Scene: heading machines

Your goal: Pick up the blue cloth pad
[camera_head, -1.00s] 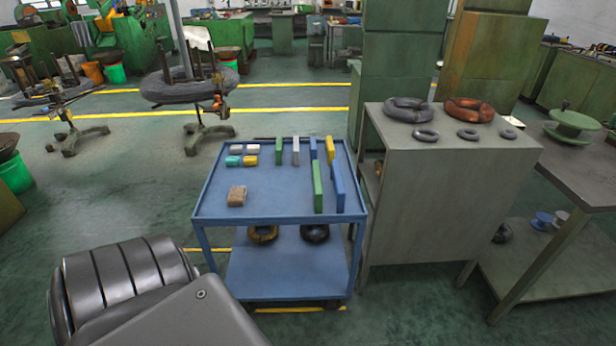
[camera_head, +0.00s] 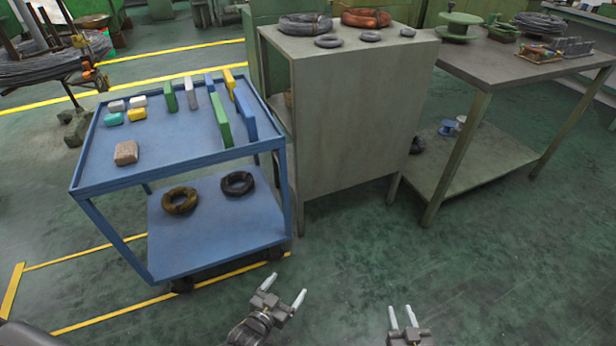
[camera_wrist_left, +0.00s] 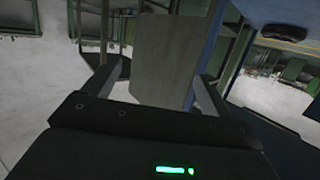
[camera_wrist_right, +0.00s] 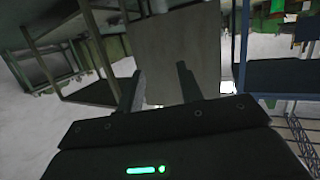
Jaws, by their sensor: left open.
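The blue cart (camera_head: 172,140) stands at the left in the head view. Small soft-looking pads lie on its top: a teal-blue pad (camera_head: 114,119), a yellow pad (camera_head: 137,115), a grey pad (camera_head: 116,106) and a white pad (camera_head: 138,101). The teal-blue pad is the bluest of these; I cannot tell its material. My left gripper (camera_head: 284,289) is open and empty, low in front of the cart's right side, away from the pads. My right gripper (camera_head: 402,315) is open and empty, further right over the floor. The wrist views show no pad.
A brown block (camera_head: 125,153) and upright bars, including a green bar (camera_head: 221,121) and a blue bar (camera_head: 245,114), share the cart top. A grey cabinet (camera_head: 350,115) stands close right of the cart. A workbench (camera_head: 500,65) is further right. Floor in front is clear.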

